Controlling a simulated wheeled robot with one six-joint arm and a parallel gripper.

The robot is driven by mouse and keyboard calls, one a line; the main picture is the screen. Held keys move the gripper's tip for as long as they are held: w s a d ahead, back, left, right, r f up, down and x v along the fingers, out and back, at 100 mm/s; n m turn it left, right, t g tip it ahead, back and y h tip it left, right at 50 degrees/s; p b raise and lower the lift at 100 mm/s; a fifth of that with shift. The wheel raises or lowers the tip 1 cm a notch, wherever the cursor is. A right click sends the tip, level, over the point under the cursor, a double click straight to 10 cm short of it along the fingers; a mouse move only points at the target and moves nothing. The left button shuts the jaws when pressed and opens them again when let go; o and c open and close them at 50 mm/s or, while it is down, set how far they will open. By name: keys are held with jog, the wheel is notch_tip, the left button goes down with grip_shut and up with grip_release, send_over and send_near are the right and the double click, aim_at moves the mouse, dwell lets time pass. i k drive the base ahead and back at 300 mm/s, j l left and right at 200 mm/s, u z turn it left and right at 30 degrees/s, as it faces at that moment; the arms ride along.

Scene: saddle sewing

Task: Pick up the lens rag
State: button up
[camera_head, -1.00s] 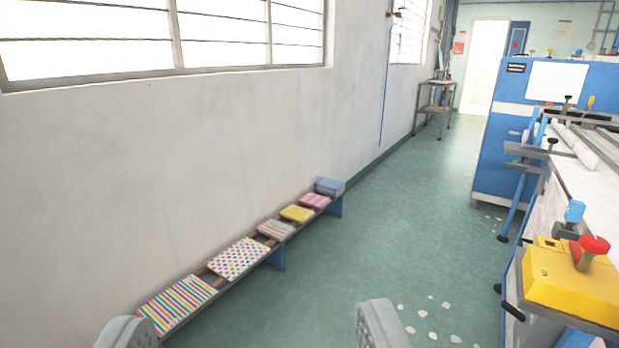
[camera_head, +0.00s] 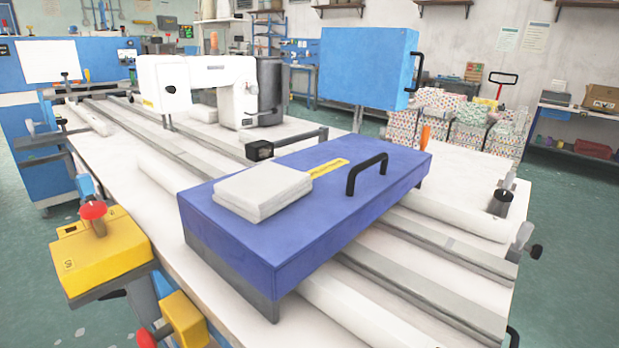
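A folded white cloth (camera_head: 262,190), which looks like the lens rag, lies flat in a small stack on the lid of a blue box (camera_head: 310,240). It sits toward the left end of the lid, beside a yellow label and left of a black handle (camera_head: 367,174). Nothing covers the cloth. The box rests across rails and white rolls on the long work table (camera_head: 130,165). My gripper's fingers do not show clearly in this view, so their opening and any contents are hidden.
A white sewing machine (camera_head: 205,85) stands behind the box. A blue panel (camera_head: 368,67) rises at the back. A yellow control box (camera_head: 95,250) with a red button juts out at the table's left edge. Green floor is open at the right.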

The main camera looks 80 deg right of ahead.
aim_at(257, 193)
jog(key=z, duration=1.6)
